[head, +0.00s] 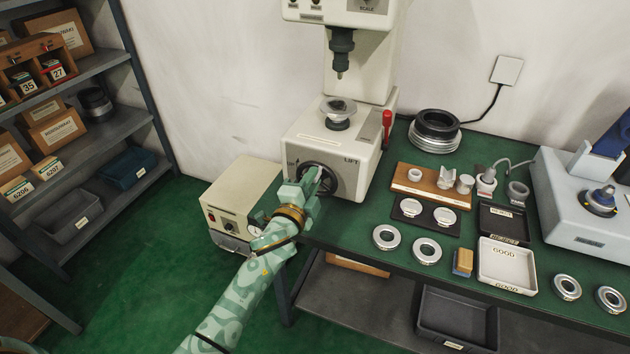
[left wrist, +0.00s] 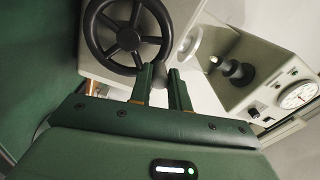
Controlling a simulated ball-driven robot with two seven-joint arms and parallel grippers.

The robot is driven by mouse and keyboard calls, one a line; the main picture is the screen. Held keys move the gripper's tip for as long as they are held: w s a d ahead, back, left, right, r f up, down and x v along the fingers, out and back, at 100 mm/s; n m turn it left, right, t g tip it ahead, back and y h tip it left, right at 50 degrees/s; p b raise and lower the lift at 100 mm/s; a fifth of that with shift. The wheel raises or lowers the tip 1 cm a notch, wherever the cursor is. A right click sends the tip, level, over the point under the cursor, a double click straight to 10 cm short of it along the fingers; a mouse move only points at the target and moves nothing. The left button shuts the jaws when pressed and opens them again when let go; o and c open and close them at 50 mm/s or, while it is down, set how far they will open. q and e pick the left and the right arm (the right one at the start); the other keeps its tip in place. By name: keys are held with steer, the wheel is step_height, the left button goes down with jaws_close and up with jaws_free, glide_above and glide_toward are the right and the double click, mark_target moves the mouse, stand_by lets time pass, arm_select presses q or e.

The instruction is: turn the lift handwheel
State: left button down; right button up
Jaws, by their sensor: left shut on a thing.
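The lift handwheel (head: 329,181) is a black spoked wheel on the front of the cream press base (head: 349,160), beside the word LIFT. It fills the upper left of the left wrist view (left wrist: 128,40). My left gripper (head: 313,177) is at the wheel and covers part of it in the head view. In the left wrist view its two fingers (left wrist: 163,82) are closed on the wheel's handle (left wrist: 155,78) at the rim's lower right. The handle is mostly hidden between the fingers. My right gripper is not in view.
A cream control box (head: 240,205) stands left of the press, close to my left arm. Right of the press, the green bench holds a wooden block (head: 428,183), bearing rings (head: 427,250) and a GOOD tray (head: 506,265). A shelf rack (head: 95,70) stands at the left.

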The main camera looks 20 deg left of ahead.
arm_select(q)
steer(key=shift+a+n, duration=0.25)
steer(key=shift+n, duration=0.25)
steer(key=c, duration=1.3)
jaws_free()
steer(key=s, duration=0.5)
steer(key=s+p, duration=0.1)
steer(key=s, duration=0.5)
steer(key=s+p, duration=0.1)
steer(key=s, duration=0.4)
steer(key=shift+s+a+f, duration=0.15)
steer(key=shift+a+f, duration=0.1)
